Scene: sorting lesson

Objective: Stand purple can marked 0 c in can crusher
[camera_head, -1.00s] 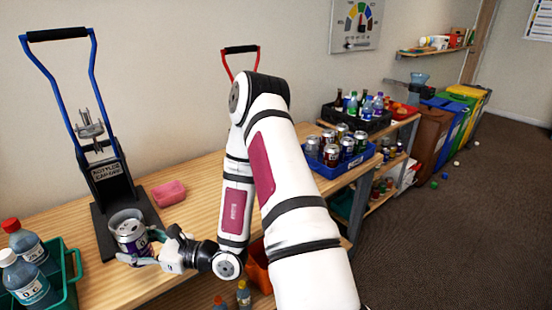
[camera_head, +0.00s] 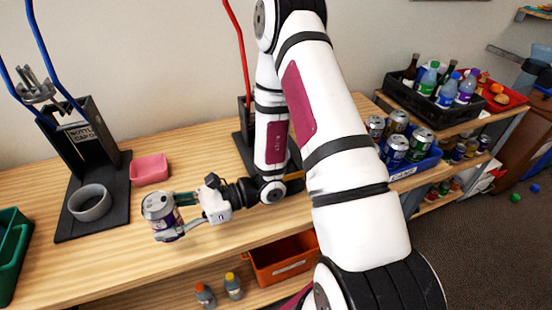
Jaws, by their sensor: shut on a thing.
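My gripper (camera_head: 180,214) is shut on the purple can (camera_head: 161,222), which has a silver top and stands roughly upright. The can is right of the blue-handled press's base, over the front of the wooden bench; whether it touches the bench is unclear. The can's marking is too small to read. A red-handled press (camera_head: 236,42) with a black base stands behind my arm, which hides most of it; it may be the can crusher. The blue-handled press (camera_head: 84,138) has a label that seems to read bottles, cap off. A grey ring (camera_head: 76,208) sits on its base plate.
A green crate (camera_head: 12,250) stands at the left. A blue bin of cans (camera_head: 432,160) and a black crate of bottles (camera_head: 398,88) are at the right. An orange bin (camera_head: 262,277) and small bottles are below the bench.

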